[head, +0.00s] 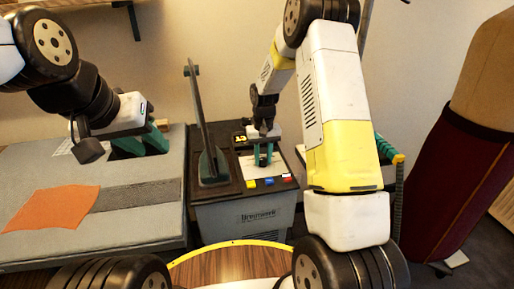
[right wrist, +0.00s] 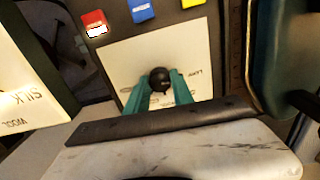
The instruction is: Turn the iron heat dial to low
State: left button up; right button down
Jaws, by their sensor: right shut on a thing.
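The heat dial is a small black round knob (right wrist: 159,79) on a pale label plate (right wrist: 125,60) in the right wrist view. My right gripper (right wrist: 160,92) is shut on it, one green finger on each side. In the head view my right gripper (head: 263,160) reaches down to the plate on the grey station (head: 245,218), and the knob is hidden there. The print around the dial is too small and partly covered, so its setting cannot be read. My left gripper (head: 141,144) is open and empty above the grey padded board.
A dark upright iron-like piece (head: 208,165) stands left of the plate. Yellow, blue and red tabs (head: 268,182) line the station's front edge. An orange cloth (head: 52,208) lies on the grey board (head: 130,220). A dress form (head: 470,150) stands at the right.

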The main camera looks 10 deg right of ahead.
aim_at(263, 159)
jog(key=shift+n, duration=0.3)
jog(key=c, duration=1.1)
grip_release()
jog(key=shift+r, duration=0.15)
notch_tip(263, 159, up, 8)
jog(key=shift+f, duration=0.2)
